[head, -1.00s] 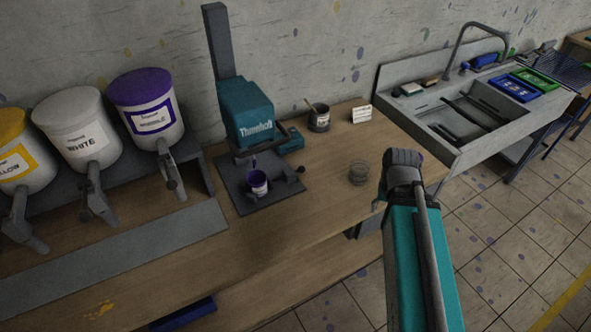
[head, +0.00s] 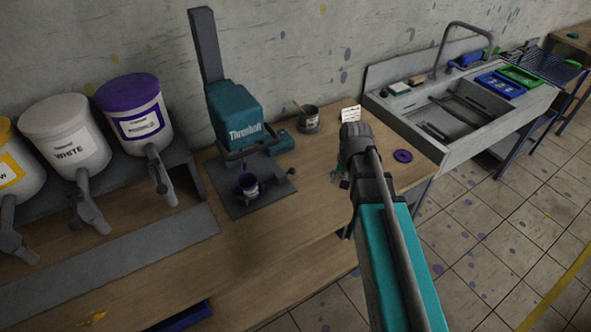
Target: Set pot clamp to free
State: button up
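The teal mixer (head: 235,118) stands on the bench against the wall. A small pot (head: 248,187) with purple in it sits on the mixer's dark base plate (head: 226,199). The pot clamp (head: 273,182) is on that plate, with a dark knob at its right end; whether it grips the pot is too small to tell. My gripper (head: 340,180) is over the bench to the right of the clamp, apart from it. It is mostly hidden behind my wrist, so its fingers cannot be read.
Paint buckets with taps, white (head: 68,135) and purple-lidded (head: 137,113) among them, stand at the left. A dark can (head: 308,120) and a white card (head: 350,114) are behind my wrist. A purple ring (head: 403,156) lies near the bench's right end. A sink (head: 440,120) is beyond.

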aim_at(293, 169)
jog(key=w+a+m+y, duration=0.1)
jog(key=w+a+m, duration=0.2)
jog(key=w+a, duration=1.1)
jog(key=shift+w+r, duration=0.15)
jog(key=shift+w, duration=0.65)
jog(key=shift+a, duration=0.1)
jog(key=f+b, duration=0.4)
jog(key=a+f+b, duration=0.1)
jog(key=f+b, duration=0.4)
jog(key=w+a+f+b, duration=0.1)
jog(key=f+b, duration=0.3)
jog(key=shift+a+f, duration=0.2)
jog(key=shift+f, duration=0.05)
grip_shut()
